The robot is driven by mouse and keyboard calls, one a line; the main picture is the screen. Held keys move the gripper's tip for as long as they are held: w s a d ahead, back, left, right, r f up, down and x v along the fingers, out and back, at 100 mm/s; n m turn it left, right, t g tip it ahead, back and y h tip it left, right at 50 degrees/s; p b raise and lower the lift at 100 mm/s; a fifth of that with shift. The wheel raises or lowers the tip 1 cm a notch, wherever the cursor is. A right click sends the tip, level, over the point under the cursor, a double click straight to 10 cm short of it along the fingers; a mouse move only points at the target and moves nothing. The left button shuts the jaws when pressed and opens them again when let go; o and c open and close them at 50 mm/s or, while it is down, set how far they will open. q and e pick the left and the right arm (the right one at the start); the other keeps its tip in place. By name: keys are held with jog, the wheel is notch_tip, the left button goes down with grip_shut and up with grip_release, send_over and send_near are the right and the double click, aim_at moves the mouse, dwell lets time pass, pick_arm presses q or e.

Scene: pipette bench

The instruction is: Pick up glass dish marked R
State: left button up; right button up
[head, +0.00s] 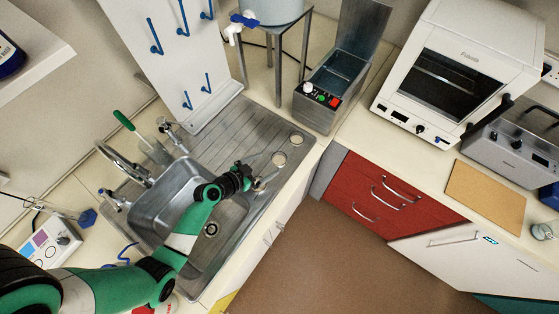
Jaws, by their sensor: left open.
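Two small round pale dishes stand on the steel drainboard (225,132), near its front right edge. One dish (279,158) is closer to my gripper, and the other dish (296,139) is farther up and to the right. I cannot read an R on either at this size. My left gripper (259,185) reaches over the sink, open, with its fingertips low and left of the nearer dish. The fingers look apart from both dishes. My right gripper is not in view.
The sink basin (170,200) and faucet (125,160) lie left of the gripper. A white peg rack (180,60) stands behind the drainboard. A steel water bath (330,95) stands to the right. A brown mat (484,194) lies below a white oven (458,75).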

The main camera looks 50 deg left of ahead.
aim_at(284, 157)
pick_arm(q)
jog(key=shift+w+f, duration=0.3)
jog(key=shift+w, duration=0.3)
jog(key=x, duration=0.1)
jog(key=b+x, duration=0.1)
jog(key=x, duration=0.2)
jog(key=shift+w+d, duration=0.3)
jog(key=c, duration=1.4)
jog(key=shift+o, duration=0.2)
jog(key=shift+r, duration=0.15)
notch_tip(284, 157, up, 3)
jog(key=shift+r+p, duration=0.1)
jog(key=shift+p, duration=0.55)
jog(key=s+d+r+p, duration=0.2)
jog(key=d+r+p, duration=0.3)
jog(key=d+r, duration=0.4)
jog(key=d, duration=0.5)
jog(key=shift+r, duration=0.3)
